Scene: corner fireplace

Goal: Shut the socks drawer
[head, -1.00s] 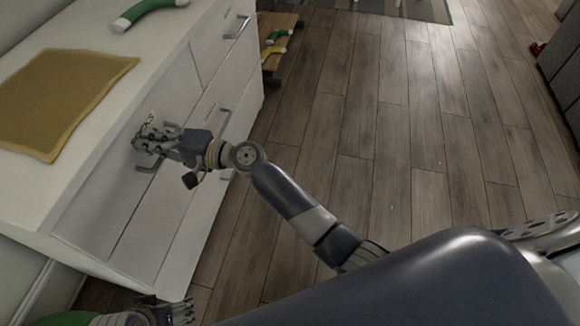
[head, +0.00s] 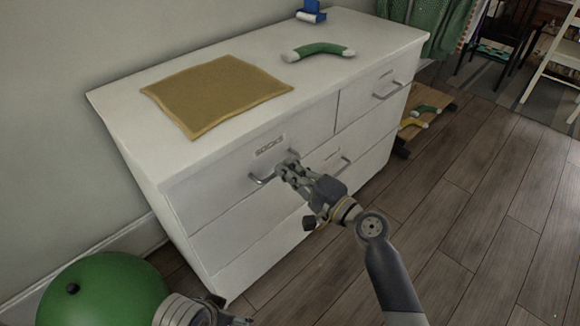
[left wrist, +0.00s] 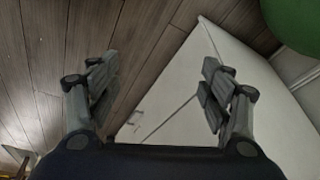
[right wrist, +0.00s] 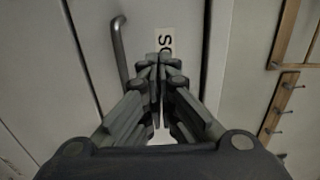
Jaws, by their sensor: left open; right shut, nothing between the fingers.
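The socks drawer (head: 215,180) is the upper left drawer of a white dresser (head: 190,65), with a SOCKS label (head: 270,145) and a metal handle (head: 262,179). Its front looks about level with the drawer beside it; any small gap is hard to tell. My right gripper (head: 289,164) is shut and empty, its fingertips at the drawer front beside the handle's right end. In the right wrist view the closed fingers (right wrist: 158,70) cover part of the label (right wrist: 165,42); contact is unclear. My left gripper (left wrist: 157,85) is open and empty, low beside the dresser's left end.
A tan cloth (head: 215,92) and a green-and-white curved object (head: 320,50) lie on the dresser top, with a blue item (head: 311,13) at the back. A green ball-like object (head: 105,292) is near my left gripper. The wooden floor (head: 480,190) at right is open.

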